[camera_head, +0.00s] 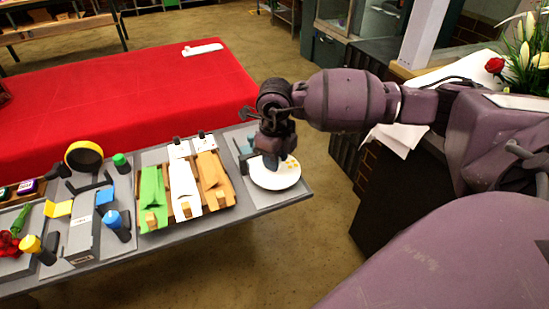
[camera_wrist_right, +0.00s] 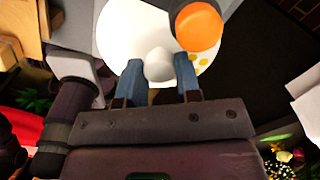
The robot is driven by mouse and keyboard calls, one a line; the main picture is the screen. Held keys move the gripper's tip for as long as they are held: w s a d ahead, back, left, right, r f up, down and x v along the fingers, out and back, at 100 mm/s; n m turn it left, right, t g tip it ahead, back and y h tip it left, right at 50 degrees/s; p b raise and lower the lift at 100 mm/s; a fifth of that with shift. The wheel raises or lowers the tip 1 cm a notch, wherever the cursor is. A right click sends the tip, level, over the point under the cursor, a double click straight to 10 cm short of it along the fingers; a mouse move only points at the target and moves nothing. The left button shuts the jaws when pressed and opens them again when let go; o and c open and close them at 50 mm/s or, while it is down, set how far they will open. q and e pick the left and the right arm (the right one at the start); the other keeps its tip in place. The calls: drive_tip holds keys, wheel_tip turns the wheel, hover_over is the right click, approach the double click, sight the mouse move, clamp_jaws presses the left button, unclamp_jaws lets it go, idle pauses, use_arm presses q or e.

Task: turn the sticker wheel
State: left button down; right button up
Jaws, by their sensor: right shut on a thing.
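The sticker wheel (camera_head: 285,178) is a white disc with yellow dots at the right end of the grey table. In the right wrist view the wheel (camera_wrist_right: 118,38) lies beyond the fingers, with a pale knob (camera_wrist_right: 158,64) at its near side. My right gripper (camera_head: 271,163) is low over the wheel in the head view. In the right wrist view its two blue-grey fingers (camera_wrist_right: 159,78) are shut on the knob, one on each side. My arm hides part of the wheel in the head view. My left gripper is in neither view.
An orange-topped round thing (camera_wrist_right: 199,27) covers part of the wheel in the right wrist view. Left of the wheel, a wooden rack (camera_head: 228,205) holds green, white and tan wraps. A red-covered table (camera_head: 120,100) is behind. Flowers (camera_head: 522,60) stand at the far right.

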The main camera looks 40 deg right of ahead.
drive_tip(key=n+b, duration=0.1)
drive_tip(key=n, duration=0.3)
drive_tip(key=shift+f+n, duration=0.1)
drive_tip(key=shift+n, duration=0.2)
drive_tip(key=n+b, duration=0.1)
drive_tip(key=n, duration=0.2)
drive_tip(key=shift+n, duration=0.7)
drive_tip(key=o, duration=0.9)
